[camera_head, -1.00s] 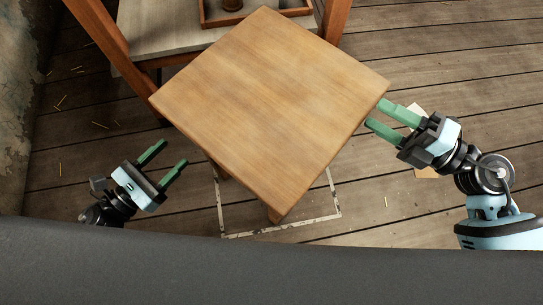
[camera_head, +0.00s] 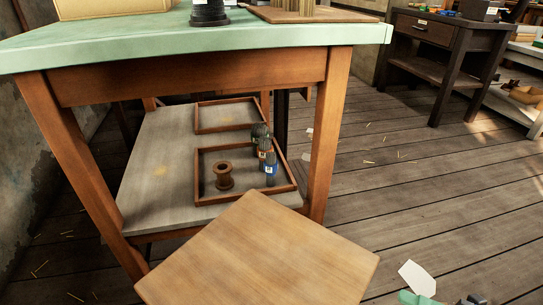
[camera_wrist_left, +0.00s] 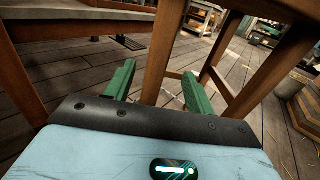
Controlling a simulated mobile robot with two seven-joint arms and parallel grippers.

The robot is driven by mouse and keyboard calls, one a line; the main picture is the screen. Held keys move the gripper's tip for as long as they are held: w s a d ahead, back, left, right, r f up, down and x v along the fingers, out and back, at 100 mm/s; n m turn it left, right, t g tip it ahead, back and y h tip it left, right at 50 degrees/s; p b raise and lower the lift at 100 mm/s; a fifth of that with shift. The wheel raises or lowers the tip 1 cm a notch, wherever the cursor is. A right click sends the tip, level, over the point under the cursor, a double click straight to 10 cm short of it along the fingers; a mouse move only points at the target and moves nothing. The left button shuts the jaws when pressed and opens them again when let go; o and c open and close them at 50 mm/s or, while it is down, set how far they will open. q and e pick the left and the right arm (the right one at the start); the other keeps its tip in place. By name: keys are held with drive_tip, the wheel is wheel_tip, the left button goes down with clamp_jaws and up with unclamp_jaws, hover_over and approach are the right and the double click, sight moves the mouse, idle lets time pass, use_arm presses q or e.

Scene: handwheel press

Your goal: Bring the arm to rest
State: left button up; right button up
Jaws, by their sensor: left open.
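My left gripper (camera_wrist_left: 159,70) shows in the left wrist view with its two green fingers apart and nothing between them. A wooden leg stands beyond the fingers, and I cannot tell how close it is. The left arm is out of sight in the head view. Of my right gripper (camera_head: 418,298), only a green finger part and a dark piece show at the bottom right edge of the head view; the rest is cut off. It is low, to the right of the wooden stool (camera_head: 260,255).
The green-topped table (camera_head: 180,45) stands behind the stool. Its lower shelf (camera_head: 150,170) bears a wooden tray (camera_head: 243,200) with a spool (camera_head: 223,175) and several small bottles. A dark side table (camera_head: 455,45) is at the back right. Plank floor between is mostly clear.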

drive_tip(key=s+d+r+m+t+h+p, duration=0.1)
drive_tip(key=s+r+m+t+h+p, duration=0.4)
drive_tip(key=m+p, duration=0.45)
drive_tip(key=s+d+r+m+t+h+p, duration=0.1)
drive_tip(key=s+r+m+t+h+p, duration=0.15)
drive_tip(key=s+r+m+p, duration=0.75)
use_arm(q)
drive_tip(key=s+d+r+m+g+y+p, duration=0.2)
drive_tip(key=s+r+m+y+p, duration=0.2)
drive_tip(key=s+r+m+p, duration=0.9)
drive_tip(key=s+d+r+m+g+y+p, duration=0.2)
drive_tip(key=s+r+m+p, duration=1.1)
drive_tip(key=r, duration=0.7)
drive_tip(key=s+m+g+y, duration=0.1)
drive_tip(key=s+m+y, duration=0.1)
drive_tip(key=m, duration=0.2)
drive_tip(key=shift+r+m+g+y+p, duration=0.3)
drive_tip(key=shift+r+y+p, duration=0.05)
drive_tip(key=shift+y+p, duration=0.05)
use_arm(e)
drive_tip(key=s+a+r+m+g+h, duration=0.2)
drive_tip(key=s+r+m+g+h, duration=0.1)
drive_tip(key=s, duration=0.5)
drive_tip(key=s+a+r+m+g+h, duration=0.2)
drive_tip(key=s+r+m+g+h, duration=0.1)
drive_tip(key=s, duration=0.5)
drive_tip(key=shift+s+r+m+g, duration=0.3)
drive_tip(key=shift+m+g, duration=0.55)
drive_tip(key=shift+m, duration=0.4)
